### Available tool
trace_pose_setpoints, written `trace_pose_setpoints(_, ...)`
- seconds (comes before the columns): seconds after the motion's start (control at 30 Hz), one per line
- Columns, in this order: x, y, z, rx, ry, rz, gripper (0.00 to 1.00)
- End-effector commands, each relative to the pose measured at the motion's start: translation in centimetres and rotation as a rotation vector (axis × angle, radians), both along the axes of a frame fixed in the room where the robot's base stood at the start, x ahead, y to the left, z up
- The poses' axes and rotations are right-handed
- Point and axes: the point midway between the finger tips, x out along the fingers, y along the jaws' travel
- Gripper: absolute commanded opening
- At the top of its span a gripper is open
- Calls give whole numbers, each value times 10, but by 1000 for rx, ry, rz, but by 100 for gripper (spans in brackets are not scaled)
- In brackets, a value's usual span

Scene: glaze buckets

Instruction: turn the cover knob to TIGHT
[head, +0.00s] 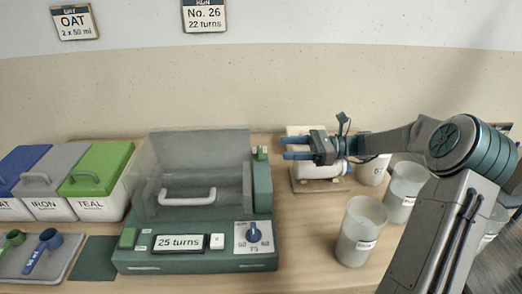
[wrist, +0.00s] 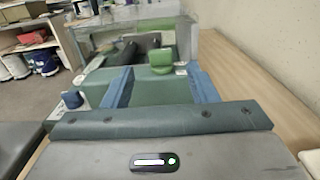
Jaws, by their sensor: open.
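A dark green machine (head: 190,262) with a clear cover (head: 150,185) and a pale handle stands in the middle of the head view. A blue knob (head: 253,231) sits on a white dial plate at its front right; I can read no TIGHT mark. The blue knob also shows at left in the wrist view (wrist: 72,99). A green block (head: 261,153) is at the machine's right rear corner; in the wrist view it (wrist: 162,58) shows ahead between the fingers. My gripper (head: 297,148) is open and empty, right of the machine, its blue fingers pointing left, apart from the block.
Several white cups (head: 360,232) stand right of the machine, below my arm. A white container lies on a wooden stand (head: 318,185) under my gripper. Lidded bins (head: 97,196) and a tray with scoops (head: 38,262) are at the left. A display reads "25 turns" (head: 178,242).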

Motion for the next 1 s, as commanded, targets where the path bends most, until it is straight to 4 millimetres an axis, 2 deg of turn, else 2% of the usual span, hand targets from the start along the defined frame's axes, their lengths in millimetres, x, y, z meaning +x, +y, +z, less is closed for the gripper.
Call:
trace_pose_setpoints(0.03,0,12,0,0,0,3,53)
trace_pose_setpoints(0.2,0,46,0,-2,-1,2,53)
trace_pose_setpoints(0.4,0,75,0,-2,-2,0,53)
trace_pose_setpoints(0.6,0,86,0,-3,-1,-1,53)
trace_pose_setpoints(0.83,0,87,0,-3,-1,-1,53)
trace_pose_setpoints(0.87,0,87,0,-3,-1,-1,50)
trace_pose_setpoints(1.0,0,87,0,-3,-1,-1,11)
